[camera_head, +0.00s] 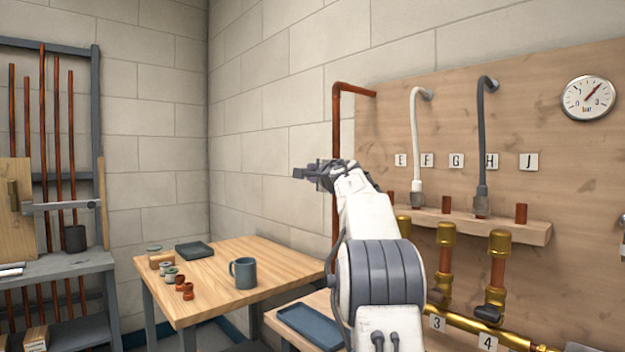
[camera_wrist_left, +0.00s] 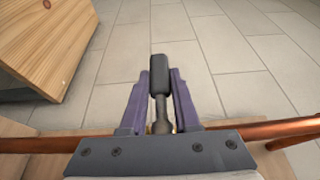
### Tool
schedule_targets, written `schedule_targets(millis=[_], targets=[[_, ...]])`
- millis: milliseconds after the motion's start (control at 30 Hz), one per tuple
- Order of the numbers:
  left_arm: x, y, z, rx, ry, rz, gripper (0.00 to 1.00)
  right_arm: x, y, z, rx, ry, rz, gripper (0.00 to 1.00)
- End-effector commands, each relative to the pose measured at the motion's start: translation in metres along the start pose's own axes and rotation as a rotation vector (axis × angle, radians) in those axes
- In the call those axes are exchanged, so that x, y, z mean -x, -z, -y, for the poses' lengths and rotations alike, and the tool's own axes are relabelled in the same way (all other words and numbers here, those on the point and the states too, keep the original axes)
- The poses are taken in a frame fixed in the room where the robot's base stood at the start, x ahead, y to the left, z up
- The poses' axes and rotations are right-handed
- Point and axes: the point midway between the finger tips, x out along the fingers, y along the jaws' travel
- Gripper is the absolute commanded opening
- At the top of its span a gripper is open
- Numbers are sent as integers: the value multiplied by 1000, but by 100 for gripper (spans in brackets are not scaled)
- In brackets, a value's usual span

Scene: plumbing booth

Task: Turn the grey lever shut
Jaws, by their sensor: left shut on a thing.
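The grey lever (camera_wrist_left: 159,80) shows in the left wrist view as a dark grey handle on a narrower stem, pointing away from the gripper's palm. My left gripper (camera_wrist_left: 160,88) is shut on it, with one finger on each side. A copper pipe (camera_wrist_left: 285,132) runs out to both sides beneath the palm. In the head view my left gripper (camera_head: 312,173) is beside the upright copper pipe (camera_head: 337,130). The lever cannot be made out clearly there, and the lower pipe is partly hidden by my arm. My right gripper is not in view.
A wooden table (camera_head: 228,262) with a mug (camera_head: 243,273), a dark tray (camera_head: 194,250) and small fittings stands at left. A blue-grey tray (camera_head: 310,328) lies on a nearer bench. Brass-capped pipes (camera_head: 446,236) and a gauge (camera_head: 588,98) are on the board at right.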

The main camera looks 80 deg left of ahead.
Motion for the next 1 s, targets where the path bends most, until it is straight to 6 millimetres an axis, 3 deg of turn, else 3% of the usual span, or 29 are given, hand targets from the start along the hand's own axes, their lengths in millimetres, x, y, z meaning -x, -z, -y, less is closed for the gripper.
schedule_targets(millis=[267, 300, 367, 400, 767, 1000], targets=[[0, 0, 1, -5, 2, -2, 0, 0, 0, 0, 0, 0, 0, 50], [0, 0, 1, -5, 2, -2, 34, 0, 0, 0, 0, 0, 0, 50], [0, 0, 1, -4, 2, -2, 57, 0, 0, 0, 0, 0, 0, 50], [0, 0, 1, -4, 2, -1, 60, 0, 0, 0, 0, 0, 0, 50], [4, 0, 0, -2, 2, -1, 60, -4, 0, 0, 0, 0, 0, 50], [42, 1, -4, -2, 3, -3, 60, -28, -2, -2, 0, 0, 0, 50]])
